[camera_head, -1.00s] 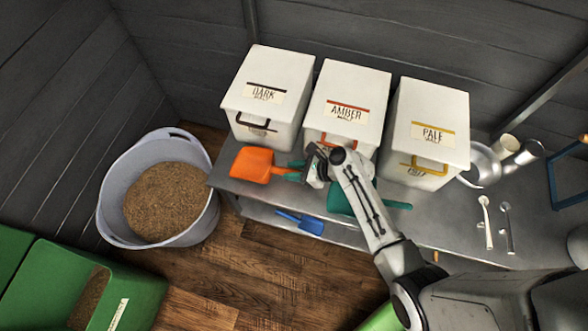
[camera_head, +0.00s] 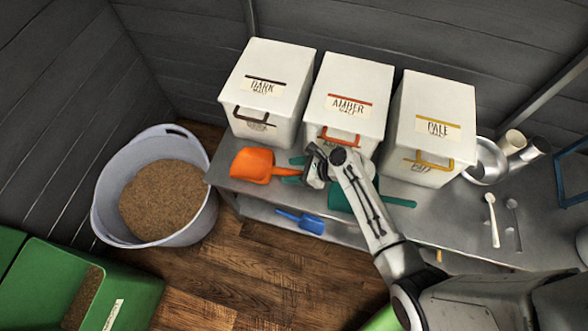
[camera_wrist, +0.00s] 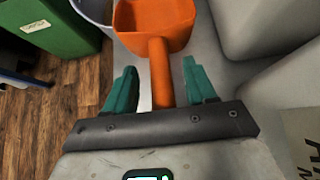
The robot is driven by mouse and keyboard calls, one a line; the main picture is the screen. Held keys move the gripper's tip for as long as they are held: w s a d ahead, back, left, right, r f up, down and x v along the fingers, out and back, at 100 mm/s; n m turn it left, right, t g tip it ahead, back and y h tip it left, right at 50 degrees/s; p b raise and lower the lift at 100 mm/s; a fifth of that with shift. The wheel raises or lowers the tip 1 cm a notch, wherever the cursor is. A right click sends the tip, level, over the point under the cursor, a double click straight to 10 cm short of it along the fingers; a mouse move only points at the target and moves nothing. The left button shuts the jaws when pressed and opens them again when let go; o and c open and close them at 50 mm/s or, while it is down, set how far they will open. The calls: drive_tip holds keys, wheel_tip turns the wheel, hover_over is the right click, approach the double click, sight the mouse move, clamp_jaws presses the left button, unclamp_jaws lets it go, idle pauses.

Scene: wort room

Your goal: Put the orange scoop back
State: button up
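The orange scoop (camera_head: 252,165) lies on the left end of the grey metal bench (camera_head: 440,217), its handle pointing right toward my gripper. In the wrist view its bowl (camera_wrist: 155,22) is at the top and its handle (camera_wrist: 161,75) runs down between my fingers. My gripper (camera_head: 291,171) is open. Its two teal fingers, also in the wrist view (camera_wrist: 157,86), stand on either side of the handle with a gap on both sides. The white AMBER bin (camera_head: 352,88), with an orange handle, stands behind my gripper, between the DARK bin (camera_head: 285,65) and the PALE bin (camera_head: 440,100).
A green scoop (camera_head: 402,203) lies partly behind my arm. A blue scoop (camera_head: 312,224) is on the lower shelf. A grain tub (camera_head: 108,205) stands left of the bench. White spoons (camera_head: 493,222), a metal pot (camera_head: 490,160) and cups (camera_head: 511,142) are at right.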

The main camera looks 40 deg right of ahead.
drive_tip(key=p+v, duration=0.1)
drive_tip(key=v, duration=0.9)
drive_tip(key=shift+s+d+r, duration=0.15)
drive_tip(key=shift+s+d, duration=0.05)
drive_tip(key=shift+s, duration=0.15)
